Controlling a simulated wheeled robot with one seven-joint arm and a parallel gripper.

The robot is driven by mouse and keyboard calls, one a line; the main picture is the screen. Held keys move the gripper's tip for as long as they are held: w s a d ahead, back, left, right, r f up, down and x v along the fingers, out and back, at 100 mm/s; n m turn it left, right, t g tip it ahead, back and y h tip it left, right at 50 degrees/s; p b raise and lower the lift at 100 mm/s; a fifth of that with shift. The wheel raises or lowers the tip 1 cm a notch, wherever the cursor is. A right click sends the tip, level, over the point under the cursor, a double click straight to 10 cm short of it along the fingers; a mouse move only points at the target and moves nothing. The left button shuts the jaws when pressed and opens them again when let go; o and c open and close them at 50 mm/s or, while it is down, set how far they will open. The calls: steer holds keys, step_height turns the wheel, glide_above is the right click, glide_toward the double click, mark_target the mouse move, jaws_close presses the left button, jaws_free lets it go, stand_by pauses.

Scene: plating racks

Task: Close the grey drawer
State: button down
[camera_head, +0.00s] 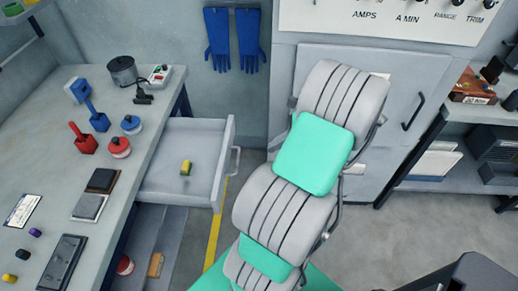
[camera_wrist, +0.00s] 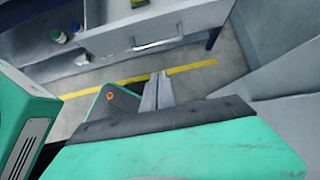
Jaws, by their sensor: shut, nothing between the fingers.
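The grey drawer (camera_head: 225,150) sticks out from the right side of the workbench in the head view and stands open. Its bar handle (camera_head: 235,162) is on the right-facing front. A small yellow and green block (camera_head: 186,168) lies inside. The drawer front (camera_wrist: 185,28) and handle (camera_wrist: 157,45) also show at the top of the wrist view. My gripper (camera_wrist: 158,82) is shut and empty, apart from the handle, which appears just above the fingertips in that view. In the head view my arm hides the gripper.
The workbench (camera_head: 110,190) at left holds a pot (camera_head: 123,71), red and blue items and dark blocks. A lower shelf lies below the drawer. A yellow floor line (camera_head: 213,240) runs beside the drawer. A grey cabinet (camera_head: 405,75) and a side shelf (camera_head: 450,125) stand at right.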

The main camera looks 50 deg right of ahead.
steer(key=w+a+r+x, duration=0.1)
steer(key=x, duration=1.1)
steer(key=shift+w+a+r, duration=0.15)
steer(key=shift+w+r, duration=0.15)
steer(key=shift+r, duration=0.05)
